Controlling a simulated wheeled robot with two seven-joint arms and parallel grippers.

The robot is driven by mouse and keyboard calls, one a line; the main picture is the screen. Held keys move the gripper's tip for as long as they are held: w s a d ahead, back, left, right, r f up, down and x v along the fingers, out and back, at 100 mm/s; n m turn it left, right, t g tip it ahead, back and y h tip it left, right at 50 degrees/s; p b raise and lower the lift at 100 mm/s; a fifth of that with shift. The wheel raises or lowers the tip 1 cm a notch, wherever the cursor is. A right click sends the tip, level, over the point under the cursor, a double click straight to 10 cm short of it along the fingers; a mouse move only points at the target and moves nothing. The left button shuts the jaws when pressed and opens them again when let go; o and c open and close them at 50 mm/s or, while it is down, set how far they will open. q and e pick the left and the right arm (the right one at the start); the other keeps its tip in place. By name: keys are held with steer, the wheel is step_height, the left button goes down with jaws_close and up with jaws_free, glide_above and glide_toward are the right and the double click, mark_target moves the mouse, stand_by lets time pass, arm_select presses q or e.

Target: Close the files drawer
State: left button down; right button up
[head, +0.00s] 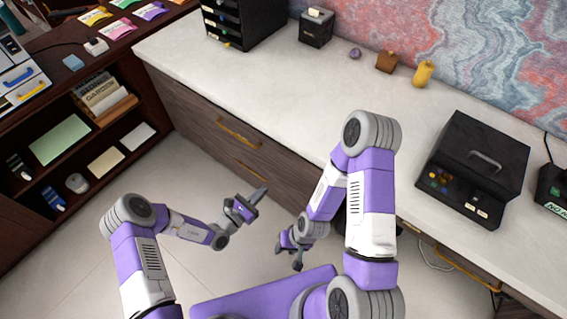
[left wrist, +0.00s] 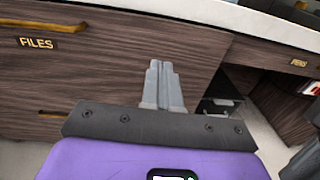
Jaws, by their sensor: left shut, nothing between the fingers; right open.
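The files drawer (left wrist: 120,50) has a dark wood front with a "FILES" label (left wrist: 38,43) and a brass handle (left wrist: 40,24) at the upper left of the left wrist view. In the head view, brass handles show on the cabinet front (head: 205,108), left of centre. I cannot tell how far the drawer stands out. My left gripper (head: 262,190) is shut and empty, in front of the cabinet; its fingers (left wrist: 163,75) point toward the wood front in the left wrist view. My right gripper (head: 298,264) is open and empty, low beside the desk, partly hidden by my arm.
A pale desktop (head: 290,85) runs above the drawers, with a black box (head: 475,165) at right and a black drawer unit (head: 243,18) at the back. A dark shelf unit (head: 75,150) stands at left. Floor (head: 190,185) is clear between shelf and desk. A lower handle (left wrist: 60,113) shows too.

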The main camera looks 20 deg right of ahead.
arm_select(q)
steer(key=t, duration=0.1)
steer(key=b, duration=0.4)
glide_toward(288, 158)
steer(key=shift+n, duration=0.4)
steer(key=x, duration=0.7)
steer(key=shift+f, duration=0.2)
arm_select(e)
step_height(288, 158, down, 4)
steer(key=shift+f, duration=0.1)
